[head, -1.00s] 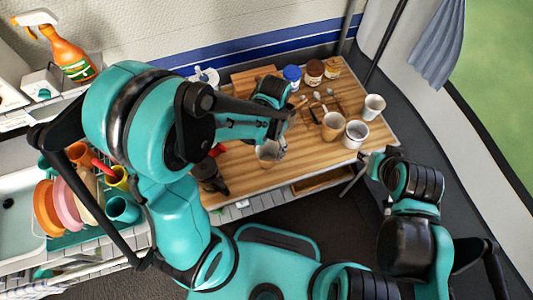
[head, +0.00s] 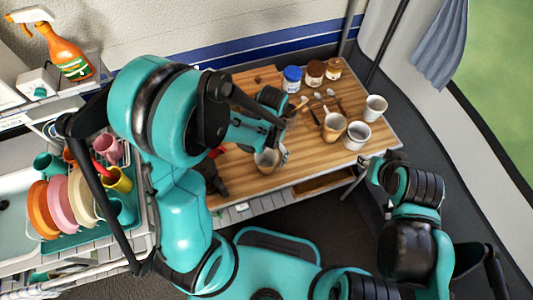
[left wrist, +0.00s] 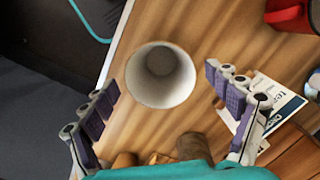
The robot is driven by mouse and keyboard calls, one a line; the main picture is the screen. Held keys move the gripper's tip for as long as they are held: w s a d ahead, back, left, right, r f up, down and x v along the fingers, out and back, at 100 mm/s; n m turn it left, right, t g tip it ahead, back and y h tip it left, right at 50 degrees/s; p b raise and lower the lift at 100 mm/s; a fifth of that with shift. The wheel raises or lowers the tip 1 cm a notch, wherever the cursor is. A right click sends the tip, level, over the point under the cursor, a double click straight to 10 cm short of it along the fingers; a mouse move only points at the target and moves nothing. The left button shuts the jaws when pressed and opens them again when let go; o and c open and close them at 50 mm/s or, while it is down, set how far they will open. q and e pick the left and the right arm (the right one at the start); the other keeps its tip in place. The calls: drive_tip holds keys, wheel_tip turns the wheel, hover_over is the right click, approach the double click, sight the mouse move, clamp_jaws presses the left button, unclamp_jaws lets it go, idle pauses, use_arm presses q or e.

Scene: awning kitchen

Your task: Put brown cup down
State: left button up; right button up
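The brown cup (head: 266,161) stands on the wooden table (head: 300,168) near its front edge. In the left wrist view its round, pale opening (left wrist: 160,75) faces the camera. My left gripper (head: 272,150) is at the cup. In the left wrist view the fingers of my left gripper (left wrist: 168,108) are spread wide, one on each side of the cup, with visible gaps to it. Another tan cup (head: 334,127) stands farther right. My right gripper (head: 376,164) is by the table's right front corner; its fingers are too unclear to read.
A white cup (head: 356,135) and another pale cup (head: 376,107) stand at the table's right. Jars (head: 314,73) line the back, with utensils before them. A red object (left wrist: 290,14) and a printed card (left wrist: 268,105) are near the left gripper. A dish rack (head: 75,235) stands left.

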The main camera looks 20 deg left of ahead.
use_arm(q)
drive_tip(key=shift+r, duration=0.1)
wheel_tip(320, 180, up, 12)
drive_tip(key=w+p, duration=0.1)
drive_tip(key=p, duration=0.3)
drive_tip(key=s+a+r+n+t, duration=0.3)
drive_tip(key=a+r+t, duration=0.3)
drive_tip(key=r+t, duration=0.2)
drive_tip(key=shift+s+a+r+t, duration=0.3)
drive_tip(key=shift+s+a+r, duration=0.05)
drive_tip(key=shift+s+r, duration=0.5)
drive_tip(key=shift+f, duration=0.1)
